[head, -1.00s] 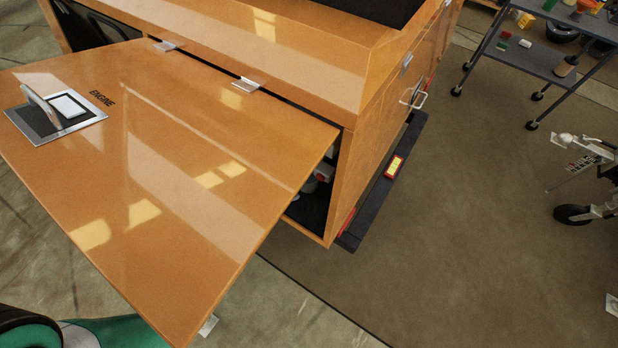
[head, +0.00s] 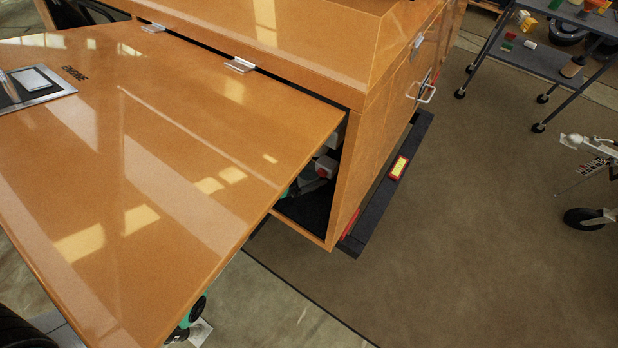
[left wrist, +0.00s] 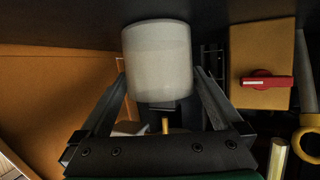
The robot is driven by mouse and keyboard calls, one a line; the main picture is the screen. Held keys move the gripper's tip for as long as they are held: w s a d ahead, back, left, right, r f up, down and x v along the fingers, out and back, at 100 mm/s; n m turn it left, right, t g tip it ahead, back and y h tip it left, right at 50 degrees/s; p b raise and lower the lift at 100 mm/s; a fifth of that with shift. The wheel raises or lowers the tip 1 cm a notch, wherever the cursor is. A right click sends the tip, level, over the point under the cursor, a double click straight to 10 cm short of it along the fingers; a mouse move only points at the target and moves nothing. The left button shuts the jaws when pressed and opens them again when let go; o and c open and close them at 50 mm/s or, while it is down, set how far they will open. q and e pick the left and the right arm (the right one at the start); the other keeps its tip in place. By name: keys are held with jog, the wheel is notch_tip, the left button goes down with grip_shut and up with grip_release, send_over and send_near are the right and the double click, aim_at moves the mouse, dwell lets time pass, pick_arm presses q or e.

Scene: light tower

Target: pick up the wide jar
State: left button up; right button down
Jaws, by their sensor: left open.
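The wide jar (left wrist: 158,62) is a pale grey-white cylinder at the top middle of the left wrist view. My left gripper (left wrist: 161,88) is open, with one dark finger on each side of the jar's lower part. I cannot tell whether the fingers touch it. The jar is not clearly seen in the head view, where the orange open panel covers much of the compartment (head: 312,205). Only green bits of my left arm show below and behind that panel. My right gripper is in neither view.
A tan box with a red switch (left wrist: 266,82) is right of the jar, near a yellow ring (left wrist: 308,143) and a brass-coloured rod (left wrist: 277,158). An orange wall (left wrist: 55,85) is on the left. The open panel (head: 150,170) overhangs the compartment.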

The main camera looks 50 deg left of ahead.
pick_arm(q)
jog(key=shift+c, duration=0.2)
jog(key=c, duration=1.4)
jog(key=shift+r, duration=0.25)
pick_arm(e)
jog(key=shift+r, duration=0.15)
